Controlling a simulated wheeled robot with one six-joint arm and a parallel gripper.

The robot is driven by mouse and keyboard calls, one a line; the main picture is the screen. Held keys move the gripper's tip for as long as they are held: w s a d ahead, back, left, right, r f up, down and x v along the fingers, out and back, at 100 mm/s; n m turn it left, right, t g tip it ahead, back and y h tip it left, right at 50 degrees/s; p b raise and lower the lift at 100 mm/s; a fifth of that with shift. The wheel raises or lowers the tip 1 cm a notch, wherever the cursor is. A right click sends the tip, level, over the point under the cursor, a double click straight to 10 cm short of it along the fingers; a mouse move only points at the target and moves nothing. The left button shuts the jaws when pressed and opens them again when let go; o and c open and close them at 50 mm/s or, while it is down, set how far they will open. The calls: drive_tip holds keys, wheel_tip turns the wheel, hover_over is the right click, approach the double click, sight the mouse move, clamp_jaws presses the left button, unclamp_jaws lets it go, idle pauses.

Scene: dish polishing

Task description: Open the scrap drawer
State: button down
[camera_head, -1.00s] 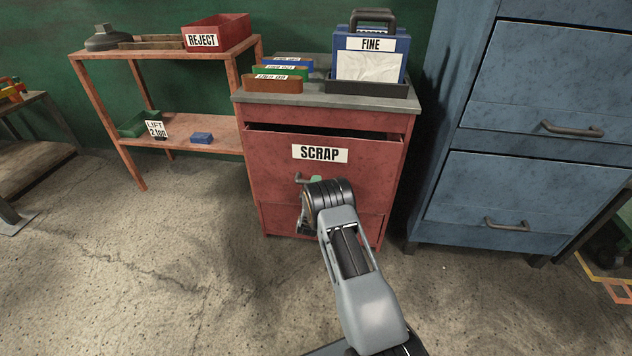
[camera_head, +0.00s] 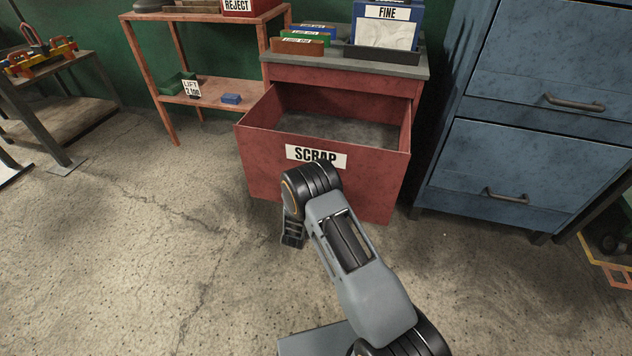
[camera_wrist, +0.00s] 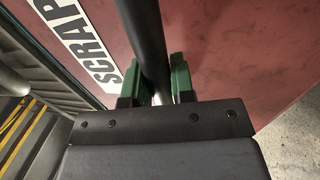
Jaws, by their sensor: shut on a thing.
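The red scrap drawer (camera_head: 259,153) is pulled well out of its cabinet in the head view. Its inside shows a grey floor with nothing visible on it. The SCRAP label (camera_head: 316,156) is on its front, and my arm covers part of that front. In the wrist view my gripper (camera_wrist: 164,84) has its green fingers on both sides of the dark bar handle (camera_wrist: 146,40) and is shut on it. The drawer front (camera_wrist: 225,45) is close behind the handle. In the head view the handle and the fingertips are hidden behind my wrist.
A blue cabinet (camera_head: 520,160) stands close on the right. An orange shelf (camera_head: 235,90) stands on the left. The concrete floor at the front left is clear.

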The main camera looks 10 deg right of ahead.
drive_tip(key=shift+v, duration=0.8)
drive_tip(key=shift+d+r, duration=0.1)
drive_tip(key=c, duration=1)
unclamp_jaws()
drive_tip(key=p+v, duration=0.2)
drive_tip(key=v, duration=1.2)
